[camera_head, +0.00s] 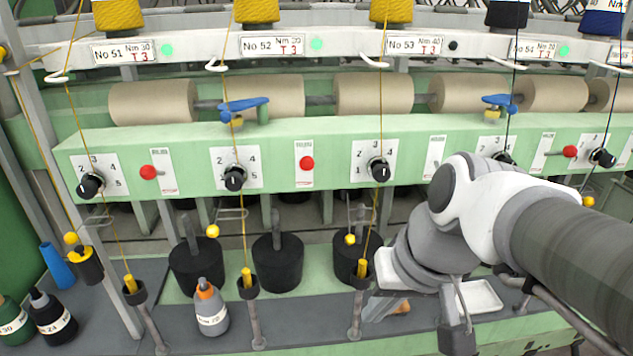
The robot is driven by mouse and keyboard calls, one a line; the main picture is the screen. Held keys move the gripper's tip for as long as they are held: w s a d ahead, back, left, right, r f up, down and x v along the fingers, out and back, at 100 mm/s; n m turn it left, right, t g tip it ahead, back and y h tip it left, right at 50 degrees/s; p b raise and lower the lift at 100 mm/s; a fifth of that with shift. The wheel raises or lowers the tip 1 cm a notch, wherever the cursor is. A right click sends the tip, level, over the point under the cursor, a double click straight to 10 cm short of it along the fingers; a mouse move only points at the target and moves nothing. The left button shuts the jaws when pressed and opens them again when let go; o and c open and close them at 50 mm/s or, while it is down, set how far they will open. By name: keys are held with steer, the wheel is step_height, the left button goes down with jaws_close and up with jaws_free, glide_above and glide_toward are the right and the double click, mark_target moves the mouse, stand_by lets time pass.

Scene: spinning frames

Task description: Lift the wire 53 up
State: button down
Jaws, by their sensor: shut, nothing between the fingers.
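The wire 53 (382,120) is a thin yellow thread. It runs from a yellow spool (391,10) at the top, past the "No 53" label (414,45) and in front of a dial (380,169), down to a yellow-tipped holder (361,270). It looks nearly straight, leaning slightly left at the bottom. My gripper (374,306) is low, just right of and below that holder, partly hidden by my own wrist. It is shut with nothing in it. I cannot tell whether it touches the thread or holder.
Similar yellow threads 51 (93,150) and 52 (241,205) hang to the left. Black weights (278,262) stand behind the holders. A bottle with an orange cap (211,308) stands on the lower shelf. A white tray (480,297) lies right of my wrist.

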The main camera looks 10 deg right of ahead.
steer(key=w+a+f+m+g+y+b, duration=0.1)
steer(key=w+a+f+g+y+b, duration=0.1)
steer(key=w+f+y+b, duration=0.3)
steer(key=m+t+y+b, duration=0.4)
steer(key=t+y+b, duration=0.35)
steer(key=t, duration=0.35)
glide_toward(349, 218)
steer(key=w+d+f, duration=0.3)
steer(key=d+f, duration=0.1)
steer(key=d, duration=0.1)
steer(key=shift+s+a+r+y+p, duration=0.1)
steer(key=shift+a+r+y+p, duration=0.15)
steer(key=shift+y+p, duration=0.2)
steer(key=shift+a, duration=0.15)
steer(key=shift+w+a+r+b, duration=0.15)
steer(key=shift+w+a, duration=0.25)
steer(key=shift+a, duration=1.1)
steer(key=shift+w+a+r+b, duration=0.1)
steer(key=shift+w+a+b, duration=0.25)
steer(key=shift+a, duration=1.15)
steer(key=shift+w+a+r+b, duration=0.1)
steer(key=shift+w+a, duration=0.35)
steer(key=shift+a, duration=1.05)
